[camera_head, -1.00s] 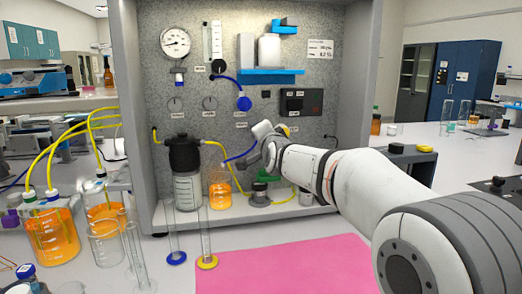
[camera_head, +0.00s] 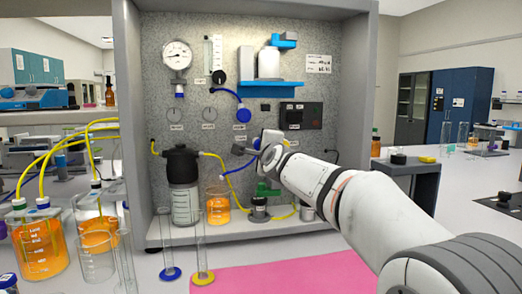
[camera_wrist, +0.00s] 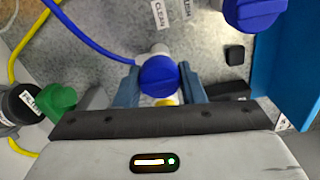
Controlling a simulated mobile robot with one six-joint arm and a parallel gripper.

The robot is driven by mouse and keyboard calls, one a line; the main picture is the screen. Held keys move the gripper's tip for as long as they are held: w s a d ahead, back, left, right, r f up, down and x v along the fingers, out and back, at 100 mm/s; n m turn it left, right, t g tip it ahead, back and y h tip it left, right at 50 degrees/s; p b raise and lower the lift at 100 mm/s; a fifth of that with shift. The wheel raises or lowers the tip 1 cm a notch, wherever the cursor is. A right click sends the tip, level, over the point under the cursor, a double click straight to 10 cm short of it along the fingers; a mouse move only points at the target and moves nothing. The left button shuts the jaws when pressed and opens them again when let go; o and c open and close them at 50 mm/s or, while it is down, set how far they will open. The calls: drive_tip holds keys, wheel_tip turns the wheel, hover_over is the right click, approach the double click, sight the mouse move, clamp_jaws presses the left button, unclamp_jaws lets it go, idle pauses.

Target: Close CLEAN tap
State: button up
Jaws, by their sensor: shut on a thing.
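A blue tap knob (camera_wrist: 159,76) sits between the two grey-blue fingers of my gripper (camera_wrist: 160,88) in the wrist view, with a finger on each side. My gripper is shut on it. A blue hose (camera_wrist: 95,33) runs to this tap, and a CLEAN label (camera_wrist: 160,14) is on the panel near it. In the head view, my gripper (camera_head: 256,147) is at the speckled panel, and it hides the held knob. A second blue knob (camera_head: 242,115) is higher on the panel, and it also shows at the top of the wrist view (camera_wrist: 252,10).
A blue shelf (camera_head: 270,82) with a white container projects above the gripper. A green-topped part (camera_head: 266,188) and an orange beaker (camera_head: 218,206) stand below. Two glass cylinders stand in front, beside the pink mat (camera_head: 270,275).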

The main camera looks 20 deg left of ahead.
drive_tip(key=shift+f, duration=0.15)
idle(0.3)
drive_tip(key=o, duration=1)
drive_tip(key=b+v, duration=0.2)
drive_tip(key=v, duration=0.6)
